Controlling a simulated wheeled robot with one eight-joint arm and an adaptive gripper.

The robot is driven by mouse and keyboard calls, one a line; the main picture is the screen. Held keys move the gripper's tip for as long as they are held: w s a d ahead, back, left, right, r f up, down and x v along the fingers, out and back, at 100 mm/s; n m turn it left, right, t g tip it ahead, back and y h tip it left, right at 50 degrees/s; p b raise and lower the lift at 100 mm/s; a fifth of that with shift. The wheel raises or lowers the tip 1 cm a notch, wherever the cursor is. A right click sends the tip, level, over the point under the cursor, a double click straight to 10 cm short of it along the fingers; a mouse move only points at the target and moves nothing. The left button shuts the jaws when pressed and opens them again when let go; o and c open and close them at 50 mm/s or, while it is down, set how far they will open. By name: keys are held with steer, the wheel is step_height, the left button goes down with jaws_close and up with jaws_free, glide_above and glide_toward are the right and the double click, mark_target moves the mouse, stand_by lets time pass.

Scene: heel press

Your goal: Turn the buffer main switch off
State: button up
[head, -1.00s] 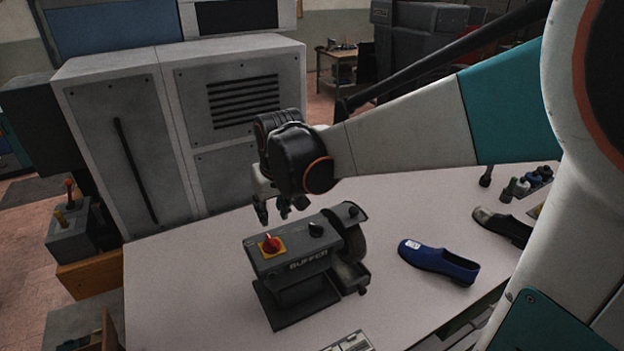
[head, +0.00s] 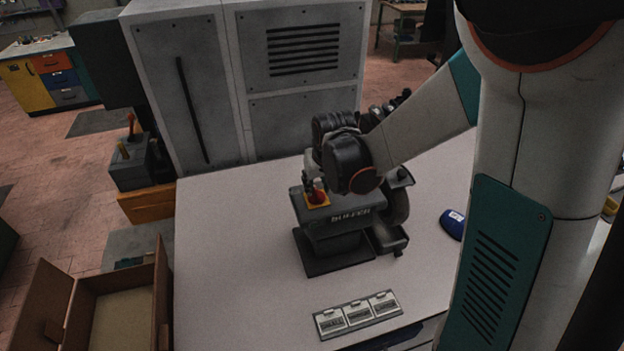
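The buffer (head: 338,240) is a dark grey machine with a "BUFFER" label, standing on the pale table. Its red main switch (head: 316,198) sits on a yellow plate at the left of the machine's top. My gripper (head: 314,186) points down at the switch from above, with its fingertips at or right beside the red knob. The fingers and wrist hide part of the knob. I cannot tell whether the fingers grip it, or which way the knob is turned.
A blue shoe (head: 453,224) is to the right, partly behind my arm. A grey cabinet (head: 190,90) stands behind the table. An open cardboard box (head: 160,300) is at the lower left.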

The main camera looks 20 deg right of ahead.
steer(key=shift+x, duration=1.4)
steer(key=shift+c, duration=0.2)
jaws_close()
